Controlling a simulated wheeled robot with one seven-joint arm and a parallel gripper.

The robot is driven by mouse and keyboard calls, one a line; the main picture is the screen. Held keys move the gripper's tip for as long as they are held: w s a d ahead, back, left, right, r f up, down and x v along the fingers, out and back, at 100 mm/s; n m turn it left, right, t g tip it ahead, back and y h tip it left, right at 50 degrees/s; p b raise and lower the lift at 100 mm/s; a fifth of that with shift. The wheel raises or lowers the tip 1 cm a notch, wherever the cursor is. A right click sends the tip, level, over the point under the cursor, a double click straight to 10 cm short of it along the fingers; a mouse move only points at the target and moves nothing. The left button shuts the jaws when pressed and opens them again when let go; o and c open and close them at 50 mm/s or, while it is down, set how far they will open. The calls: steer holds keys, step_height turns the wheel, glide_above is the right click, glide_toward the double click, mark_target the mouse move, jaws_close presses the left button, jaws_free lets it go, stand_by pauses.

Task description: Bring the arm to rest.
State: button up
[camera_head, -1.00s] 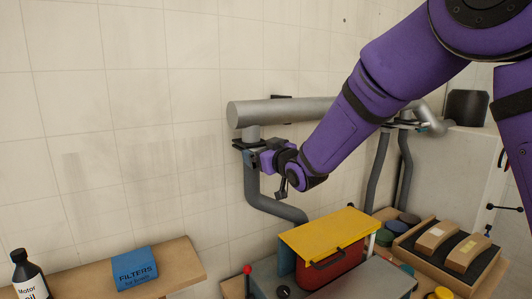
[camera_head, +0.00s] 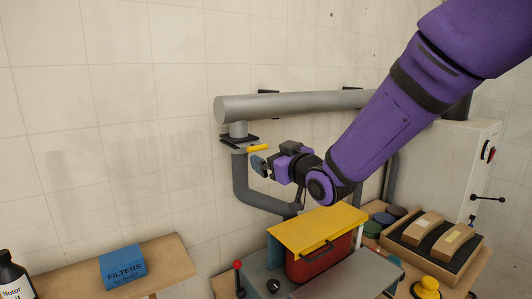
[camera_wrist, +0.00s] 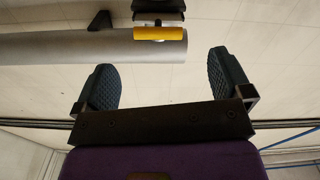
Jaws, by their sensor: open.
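My gripper (camera_head: 262,166) is at the end of my purple arm, just below and right of a yellow handle (camera_head: 259,147) on the flange under the grey pipe (camera_head: 290,106). In the wrist view my gripper (camera_wrist: 164,82) has its two dark ribbed fingers wide apart with nothing between them. The yellow handle also shows in the wrist view (camera_wrist: 158,33), beyond the fingertips and apart from them. The arm is stretched out from the upper right.
A machine with a yellow top (camera_head: 318,231) and red front stands below the arm. A tray (camera_head: 447,278) with two curved wooden blocks is at right, before a pale cabinet (camera_head: 465,150). A shelf (camera_head: 172,262) at lower left holds a blue FILTERS box (camera_head: 122,265).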

steer(key=shift+s+d, duration=0.1)
steer(key=shift+s, duration=0.1)
steer(key=s+d+r+m+g+h, duration=0.25)
steer(key=s+d+h, duration=0.2)
steer(key=d, duration=0.55)
steer(key=s+d+r+m+g+h, duration=0.1)
steer(key=s+d+m+h, duration=0.3)
steer(key=d, duration=0.5)
steer(key=s+d+f+m+g, duration=0.1)
steer(key=s+d+g, duration=0.2)
steer(key=s, duration=0.8)
steer(key=s+d+f+m+g+h, duration=0.1)
steer(key=s+d+g, duration=0.2)
steer(key=s, duration=0.9)
steer(key=d, duration=0.2)
steer(key=shift+d+f, duration=0.35)
